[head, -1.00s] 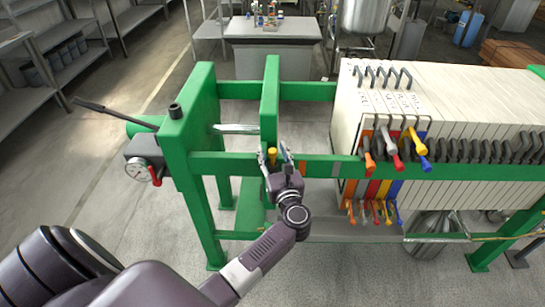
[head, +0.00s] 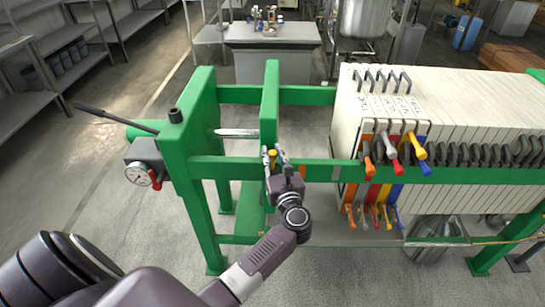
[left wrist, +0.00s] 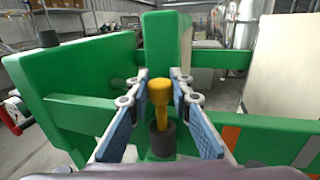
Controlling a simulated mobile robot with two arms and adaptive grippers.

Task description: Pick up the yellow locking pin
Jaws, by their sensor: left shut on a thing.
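The yellow locking pin (head: 273,154) stands upright by the green rail of the press frame in the head view. In the left wrist view its round yellow head and shaft (left wrist: 159,95) show above a dark cylindrical socket (left wrist: 161,138), where its lower end is hidden. My left gripper (head: 271,151) is shut on the pin; its blue-padded fingers stand on either side of it. The pin is still at its socket. My right gripper is not in view.
The green frame's upright plate (head: 270,95) rises just behind the pin. A green end block with a pressure gauge (head: 139,173) is to the left. A stack of white plates (head: 450,105) with coloured valve handles fills the right.

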